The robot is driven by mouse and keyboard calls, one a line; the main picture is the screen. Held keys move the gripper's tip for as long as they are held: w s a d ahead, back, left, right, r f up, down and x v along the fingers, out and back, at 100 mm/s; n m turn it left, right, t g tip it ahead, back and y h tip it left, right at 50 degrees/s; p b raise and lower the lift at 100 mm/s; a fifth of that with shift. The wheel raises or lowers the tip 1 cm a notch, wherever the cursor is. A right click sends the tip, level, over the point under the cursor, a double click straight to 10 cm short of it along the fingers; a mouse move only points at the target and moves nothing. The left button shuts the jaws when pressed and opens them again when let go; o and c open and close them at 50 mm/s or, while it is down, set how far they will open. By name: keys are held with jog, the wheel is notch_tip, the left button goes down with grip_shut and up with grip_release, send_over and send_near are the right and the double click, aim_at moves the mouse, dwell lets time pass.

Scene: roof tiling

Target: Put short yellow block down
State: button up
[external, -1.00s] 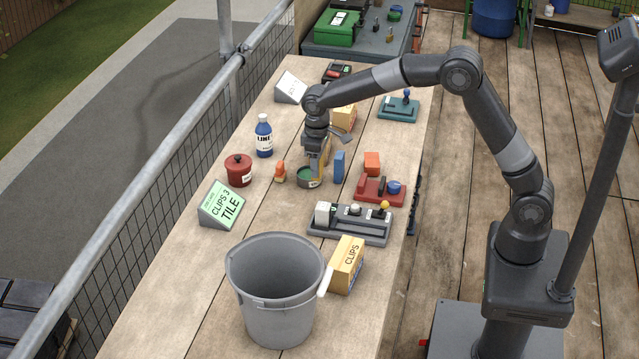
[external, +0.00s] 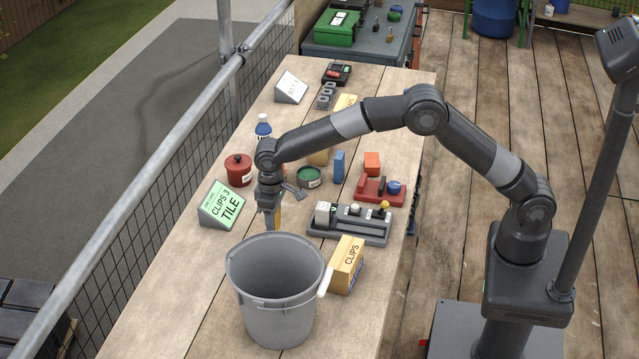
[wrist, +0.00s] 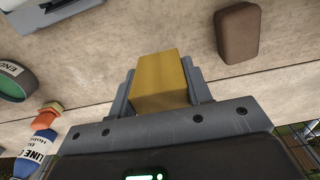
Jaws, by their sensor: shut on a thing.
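In the wrist view the yellow block (wrist: 160,84) sits between both fingers. The fingertips are low, close to the table; I cannot tell whether the block touches it. A brown block (wrist: 238,33) lies on the table beside it in the wrist view; I cannot make it out in the external view.
The bucket stands close in front of my gripper. The grey tray (external: 348,228) with small pieces is to the right. The green tin (external: 309,177), red pot (external: 239,170) and blue bottle (external: 263,127) stand behind. A clips box (external: 346,265) is right of the bucket.

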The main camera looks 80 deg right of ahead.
jog(key=shift+f, duration=2.05)
jog(key=shift+f, duration=0.1)
jog(key=o, duration=1)
notch_tip(320, 180, up, 12)
jog(key=shift+r, duration=0.2)
